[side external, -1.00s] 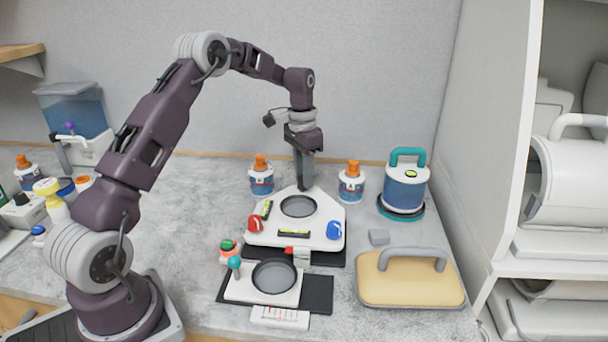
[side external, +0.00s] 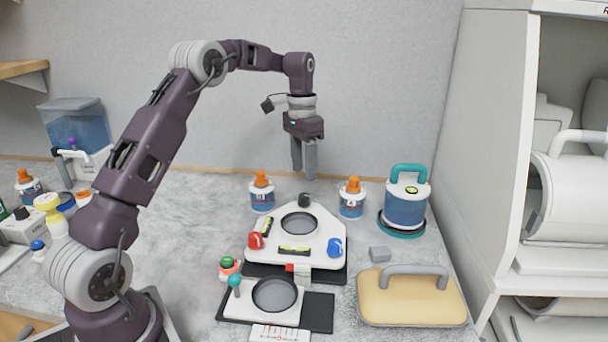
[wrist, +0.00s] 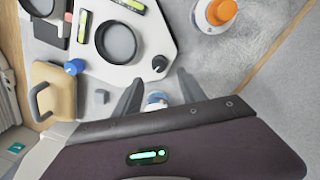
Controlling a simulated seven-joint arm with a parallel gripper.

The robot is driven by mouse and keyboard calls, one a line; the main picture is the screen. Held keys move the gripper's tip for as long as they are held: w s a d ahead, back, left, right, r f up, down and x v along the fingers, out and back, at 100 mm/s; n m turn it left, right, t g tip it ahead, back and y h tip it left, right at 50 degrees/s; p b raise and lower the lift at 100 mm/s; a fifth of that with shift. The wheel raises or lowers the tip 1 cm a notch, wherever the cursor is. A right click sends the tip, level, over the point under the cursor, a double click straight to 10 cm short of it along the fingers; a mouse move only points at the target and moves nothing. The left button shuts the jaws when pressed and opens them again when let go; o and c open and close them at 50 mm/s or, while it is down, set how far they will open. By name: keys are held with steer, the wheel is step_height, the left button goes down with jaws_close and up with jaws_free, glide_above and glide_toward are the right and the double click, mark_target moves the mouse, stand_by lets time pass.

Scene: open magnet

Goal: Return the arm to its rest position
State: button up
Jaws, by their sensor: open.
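My gripper (side external: 304,172) hangs above the back of the white plate device (side external: 318,223), pointing down. Its two fingers are apart with nothing between them. In the wrist view my gripper (wrist: 158,92) shows its two fingers spread, with part of a bottle visible beyond them. The white device has a dark round ring, a red knob (side external: 256,240), a blue knob (side external: 334,247) and a black knob (side external: 305,200) at its back. The black knob also shows in the wrist view (wrist: 159,63), apart from the fingers.
Orange-capped bottles (side external: 262,197) (side external: 351,202) stand either side of the device's back. A blue canister (side external: 406,203) with a teal handle, a small grey block (side external: 380,254) and a tan pad (side external: 412,299) lie right. A smaller white plate (side external: 248,302) is in front. Open counter lies left.

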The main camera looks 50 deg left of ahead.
steer(key=shift+d+r, duration=0.1)
steer(key=s+d+r+t+y, duration=0.1)
steer(key=s+d+r+t, duration=0.1)
steer(key=s+d+r, duration=1.05)
steer(key=s+d+f+t, duration=0.1)
steer(key=s+d, duration=0.2)
steer(key=s, duration=0.7)
steer(key=s+d+f+n+t, duration=0.1)
steer(key=s+d+f+t, duration=0.1)
steer(key=s, duration=0.8)
steer(key=shift+d+f+t, duration=0.2)
steer(key=shift+d+t, duration=0.1)
steer(key=shift+d, duration=0.6)
